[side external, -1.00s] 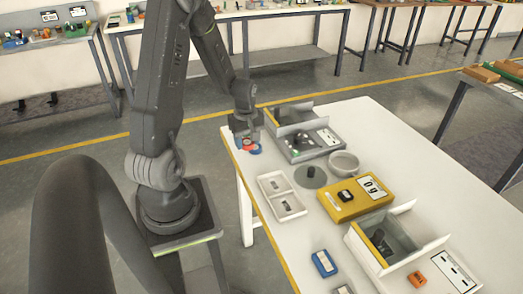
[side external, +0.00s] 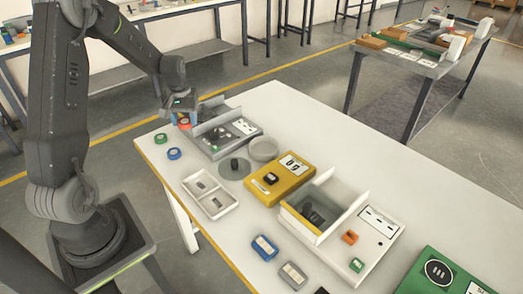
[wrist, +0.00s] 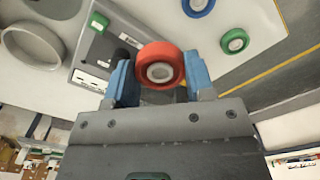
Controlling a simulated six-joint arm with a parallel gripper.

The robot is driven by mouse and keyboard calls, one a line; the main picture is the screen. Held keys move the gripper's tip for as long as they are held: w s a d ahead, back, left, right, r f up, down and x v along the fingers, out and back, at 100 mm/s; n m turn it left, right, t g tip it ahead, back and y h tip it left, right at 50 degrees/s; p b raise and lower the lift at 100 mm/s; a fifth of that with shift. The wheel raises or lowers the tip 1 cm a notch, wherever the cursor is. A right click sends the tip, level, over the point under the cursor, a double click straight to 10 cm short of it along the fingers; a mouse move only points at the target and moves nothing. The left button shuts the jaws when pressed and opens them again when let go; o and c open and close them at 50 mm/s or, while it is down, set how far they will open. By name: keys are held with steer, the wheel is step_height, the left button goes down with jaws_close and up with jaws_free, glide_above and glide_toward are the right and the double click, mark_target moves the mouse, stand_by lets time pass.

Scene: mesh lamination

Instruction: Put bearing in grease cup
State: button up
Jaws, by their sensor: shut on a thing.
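A red bearing (wrist: 160,66) with a pale centre sits between the blue fingertips of my gripper (wrist: 158,84) in the wrist view. My gripper (side external: 183,115) is shut on it, and the red bearing (side external: 184,125) shows below the fingers in the side view, near the far left of the white table. The likely grease cup is a round grey open cup (side external: 263,149), which stands right of the gripper and apart from it. That cup (wrist: 32,46) also shows at the upper left of the wrist view. Its inside looks empty.
A blue ring (side external: 174,154) and a green ring (side external: 161,138) lie on the table near the gripper. A grey walled fixture (side external: 243,128) stands between gripper and cup. A grey disc (side external: 233,168), a white tray (side external: 211,197) and a yellow scale (side external: 283,177) are close to the cup.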

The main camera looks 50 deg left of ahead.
steer(key=w+d+m, duration=0.7)
steer(key=w, duration=0.5)
glide_above(264, 150)
steer(key=shift+m, duration=0.3)
steer(key=f, duration=0.6)
steer(key=shift+s+f, duration=0.2)
steer(key=shift+f, duration=0.15)
steer(key=shift+w+d+f, duration=0.1)
steer(key=shift+d+f, duration=0.05)
steer(key=shift+f, duration=1.95)
steer(key=shift+f, duration=0.2)
steer(key=o, duration=0.6)
steer(key=shift+o, duration=0.2)
steer(key=shift+r, duration=0.1)
